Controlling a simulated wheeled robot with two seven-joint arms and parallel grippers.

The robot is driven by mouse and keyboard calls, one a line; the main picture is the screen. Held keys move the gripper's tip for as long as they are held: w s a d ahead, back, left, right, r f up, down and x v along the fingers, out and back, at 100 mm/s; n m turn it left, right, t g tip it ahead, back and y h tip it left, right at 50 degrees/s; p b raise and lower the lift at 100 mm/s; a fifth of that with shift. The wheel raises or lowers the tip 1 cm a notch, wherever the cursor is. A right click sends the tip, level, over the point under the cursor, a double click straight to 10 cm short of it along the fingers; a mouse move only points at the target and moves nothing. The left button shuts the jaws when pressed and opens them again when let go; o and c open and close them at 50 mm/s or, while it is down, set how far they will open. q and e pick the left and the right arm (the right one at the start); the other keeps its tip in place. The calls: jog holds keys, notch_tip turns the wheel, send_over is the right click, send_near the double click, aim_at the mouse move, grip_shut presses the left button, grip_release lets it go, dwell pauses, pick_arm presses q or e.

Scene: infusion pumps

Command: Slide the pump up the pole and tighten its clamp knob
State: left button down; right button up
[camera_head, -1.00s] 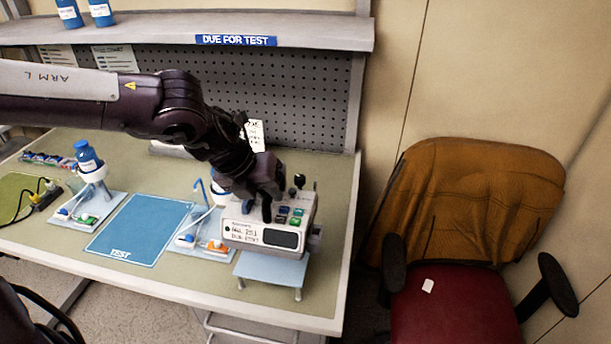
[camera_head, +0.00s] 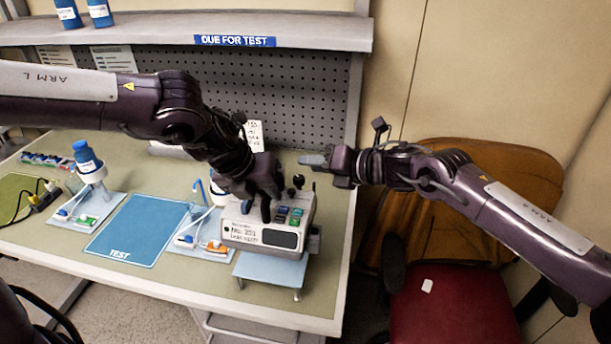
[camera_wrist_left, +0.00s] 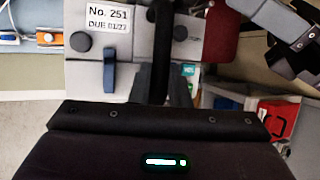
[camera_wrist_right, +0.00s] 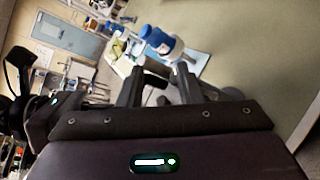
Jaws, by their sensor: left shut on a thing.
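The pump (camera_head: 262,238) is a pale box with a dark screen and coloured keys, at the right end of the bench. My left gripper (camera_head: 265,203) is above it, shut on its dark carry handle (camera_wrist_left: 160,50). The left wrist view shows the pump's label (camera_wrist_left: 108,17), a blue lever (camera_wrist_left: 109,72) and dark round knobs (camera_wrist_left: 80,41). A black knob (camera_head: 298,181) stands up at the pump's back right; I cannot tell if it is the clamp knob. The pole is not clearly visible. My right gripper (camera_head: 312,160) is open, behind and above the pump.
A small pale blue stand (camera_head: 270,270) is at the pump's front. Two trays with bottles and tubing (camera_head: 90,210) flank the blue TEST mat (camera_head: 138,230). A shelf (camera_head: 190,32) overhangs the back. A chair (camera_head: 450,300) stands right of the bench.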

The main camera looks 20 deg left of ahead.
notch_tip(320, 180, up, 3)
jog(key=s+d+n+h, duration=0.1)
jog(key=s+n+h, duration=0.1)
jog(key=n, duration=0.2)
jog(key=n+h, duration=0.3)
jog(key=n, duration=0.1)
send_near(301, 178)
jog(key=shift+n, duration=0.3)
jog(key=x, duration=0.8)
jog(key=shift+w+a+f, duration=0.15)
jog(key=shift+f, duration=0.05)
jog(key=shift+c, duration=0.2)
grip_shut()
jog(key=shift+m+t+h, duration=0.4)
jog(key=shift+m+t, duration=0.6)
jog(key=shift+m, duration=0.7)
jog(key=shift+o, duration=0.2)
grip_release()
jog(key=shift+s, duration=0.25)
